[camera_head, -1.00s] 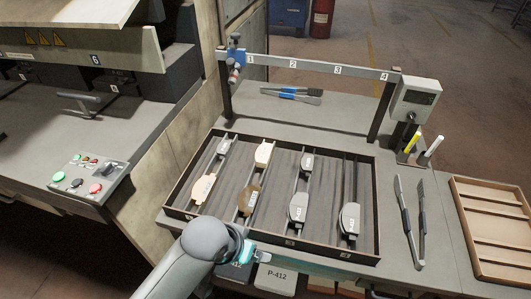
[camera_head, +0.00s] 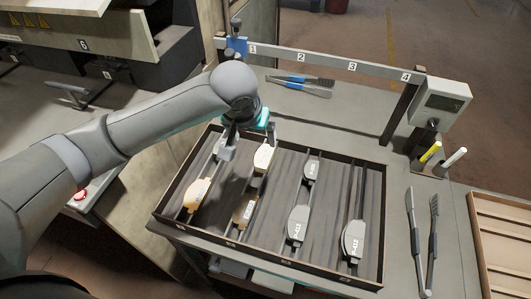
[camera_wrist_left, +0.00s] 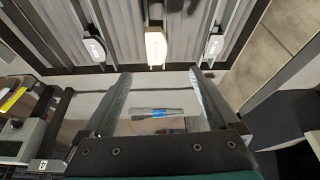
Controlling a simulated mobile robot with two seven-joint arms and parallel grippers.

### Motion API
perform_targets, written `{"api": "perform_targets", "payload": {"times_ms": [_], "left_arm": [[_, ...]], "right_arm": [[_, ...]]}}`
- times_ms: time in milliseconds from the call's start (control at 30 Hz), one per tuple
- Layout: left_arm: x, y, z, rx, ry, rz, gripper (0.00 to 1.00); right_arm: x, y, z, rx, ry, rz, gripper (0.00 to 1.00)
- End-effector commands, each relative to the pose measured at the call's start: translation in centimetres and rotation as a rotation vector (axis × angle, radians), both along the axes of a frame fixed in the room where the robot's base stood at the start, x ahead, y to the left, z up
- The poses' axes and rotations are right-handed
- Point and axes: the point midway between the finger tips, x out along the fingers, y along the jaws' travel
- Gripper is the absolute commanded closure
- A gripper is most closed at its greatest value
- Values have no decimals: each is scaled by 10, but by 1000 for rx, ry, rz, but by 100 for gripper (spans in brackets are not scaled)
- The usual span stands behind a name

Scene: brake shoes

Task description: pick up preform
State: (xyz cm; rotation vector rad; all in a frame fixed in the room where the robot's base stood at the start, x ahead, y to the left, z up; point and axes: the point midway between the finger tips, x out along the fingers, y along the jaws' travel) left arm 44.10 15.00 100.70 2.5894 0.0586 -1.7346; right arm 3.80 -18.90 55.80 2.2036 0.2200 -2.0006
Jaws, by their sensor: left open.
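Brake-shoe preforms lie in a dark-rimmed tray (camera_head: 165,205). Column 1 holds a tan preform (camera_head: 197,192). Column 2 holds a cream preform (camera_head: 263,157) at the back and a brown one (camera_head: 243,212) in front. Grey pieces (camera_head: 297,222) lie in the columns to the right. My left gripper (camera_head: 250,142) is open and empty over the tray's back-left part, close to the cream preform. In the left wrist view a pale preform (camera_wrist_left: 156,46) lies beyond the fingertips, between two grey pieces (camera_wrist_left: 94,48) (camera_wrist_left: 214,45). The right gripper is not in view.
A numbered rail (camera_head: 330,62) on posts stands behind the tray. A blue-handled brush (camera_head: 303,86) lies beneath it. A grey box (camera_head: 441,103), pen holder (camera_head: 437,165) and tongs (camera_head: 424,240) are at right, beside a wooden tray (camera_head: 505,240). The machine's bench is at left.

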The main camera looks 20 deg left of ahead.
Motion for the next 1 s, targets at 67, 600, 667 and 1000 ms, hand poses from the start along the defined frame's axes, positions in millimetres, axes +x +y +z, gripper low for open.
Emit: {"api": "perform_targets", "payload": {"times_ms": [67,600,667,1000], "left_arm": [[5,1,-17,2,3,2,6],[36,0,-85,0,-2,-3,6],[38,-1,-88,0,-2,-2,6],[58,-5,-124,0,-1,-2,6]], "right_arm": [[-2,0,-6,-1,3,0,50],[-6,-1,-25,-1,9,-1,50],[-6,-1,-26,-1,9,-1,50],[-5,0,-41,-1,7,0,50]]}}
